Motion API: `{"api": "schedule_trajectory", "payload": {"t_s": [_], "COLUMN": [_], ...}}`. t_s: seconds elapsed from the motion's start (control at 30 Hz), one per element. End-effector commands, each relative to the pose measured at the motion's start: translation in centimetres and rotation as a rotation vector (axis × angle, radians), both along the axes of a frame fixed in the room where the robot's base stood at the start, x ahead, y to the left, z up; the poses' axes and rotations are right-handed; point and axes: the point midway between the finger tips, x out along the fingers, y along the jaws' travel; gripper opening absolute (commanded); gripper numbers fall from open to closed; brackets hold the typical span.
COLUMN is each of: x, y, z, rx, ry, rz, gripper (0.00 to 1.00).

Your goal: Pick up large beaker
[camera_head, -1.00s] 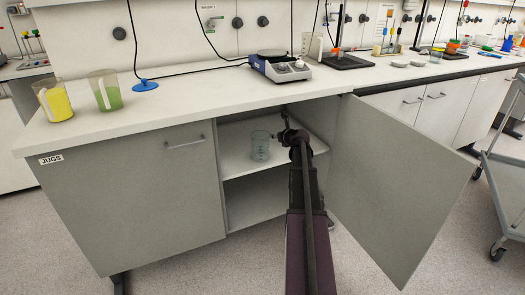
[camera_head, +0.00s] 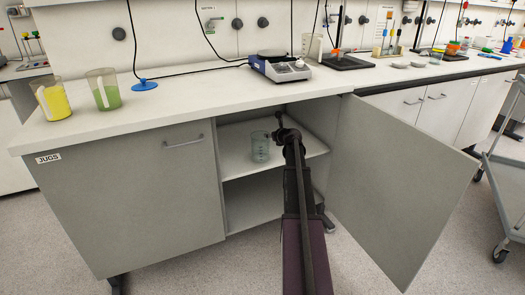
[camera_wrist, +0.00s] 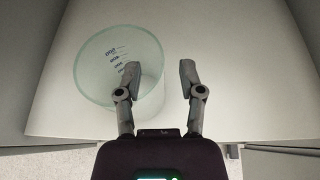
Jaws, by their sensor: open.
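The large beaker (camera_head: 260,147) is clear glass with dark markings and stands upright on the upper shelf (camera_head: 236,168) inside the open cabinet. The wrist view shows the beaker (camera_wrist: 100,78) at the left, with its round rim facing the camera. My gripper (camera_wrist: 188,72) is open and empty, its two fingers apart. Its left finger overlaps the beaker's right side in the picture, and its right finger is over bare shelf to the right. I cannot tell whether the left finger touches the glass. In the head view my gripper (camera_head: 280,127) is at the beaker's right.
The open cabinet door (camera_head: 395,185) stands at the right, and a closed door labelled JUGS (camera_head: 120,195) at the left. The worktop (camera_head: 200,98) above holds jugs (camera_head: 104,90) and a hotplate (camera_head: 280,67). A trolley (camera_head: 505,190) stands far right. The lower shelf (camera_head: 260,205) looks empty.

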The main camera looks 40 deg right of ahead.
Motion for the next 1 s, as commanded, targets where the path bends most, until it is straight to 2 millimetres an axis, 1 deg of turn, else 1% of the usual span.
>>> {"api": "schedule_trajectory", "payload": {"t_s": [0.03, 0.2, 0.77, 0.8, 0.87, 0.9, 0.97, 1.0], "x": [0.8, 1.8, 1.8, 1.8, 1.8, 1.8, 1.8, 1.8], "y": [-0.2, -0.4, -0.4, -0.4, -0.4, -0.4, -0.4, -0.4], "z": [-0.5, -0.8, -0.8, -0.8, -0.8, -0.8, -0.8, -0.8], "rx": [0.000, 0.001, 0.001, 0.001, 0.001, 0.001, 0.001, 0.001], "ry": [0.000, 0.000, 0.000, 0.000, 0.000, 0.000, 0.000, 0.000], "rz": [0.001, 0.000, 0.000, 0.000, 0.000, -0.001, -0.001, -0.001], "gripper": [0.50, 0.50, 0.50, 0.47, 0.29, 0.17, 0.00, 0.00]}}
